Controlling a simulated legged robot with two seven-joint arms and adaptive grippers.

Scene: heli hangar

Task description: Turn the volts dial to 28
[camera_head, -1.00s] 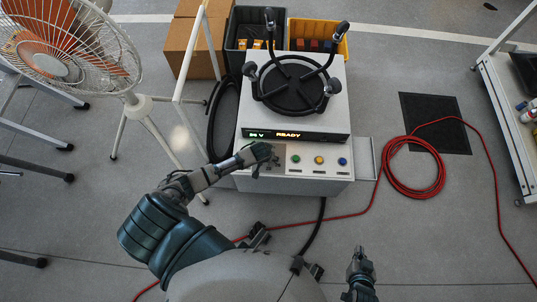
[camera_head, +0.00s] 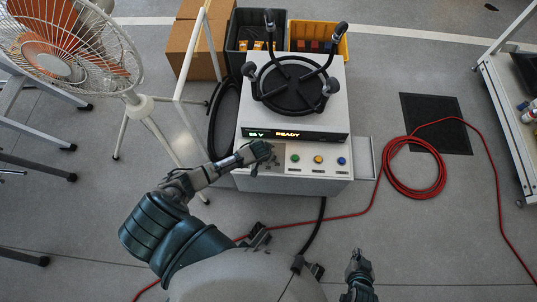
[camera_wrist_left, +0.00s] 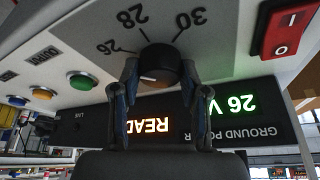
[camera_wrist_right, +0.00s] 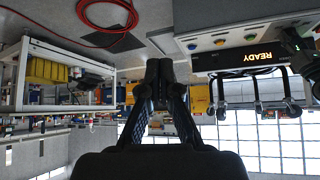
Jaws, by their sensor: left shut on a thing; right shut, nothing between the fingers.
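The black round volts dial (camera_wrist_left: 160,65) sits on the front panel of the ground power unit (camera_head: 300,172). Labels 26, 28 and 30 are printed around it. The dial's pointer is hard to read. My left gripper (camera_wrist_left: 158,82) has a finger on each side of the dial and is shut on it; it also shows in the head view (camera_head: 262,152), where it hides the dial. The unit's display (camera_wrist_left: 180,118) appears upside down in the left wrist view and reads 26 V and READY. My right gripper (camera_head: 358,256) is shut and empty, low and away from the unit.
Green, yellow and blue buttons (camera_head: 318,159) lie right of the dial in the head view. A red rocker switch (camera_wrist_left: 284,28) is near it. A red cable (camera_head: 415,180) coils right of the unit; a fan (camera_head: 75,50) stands left.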

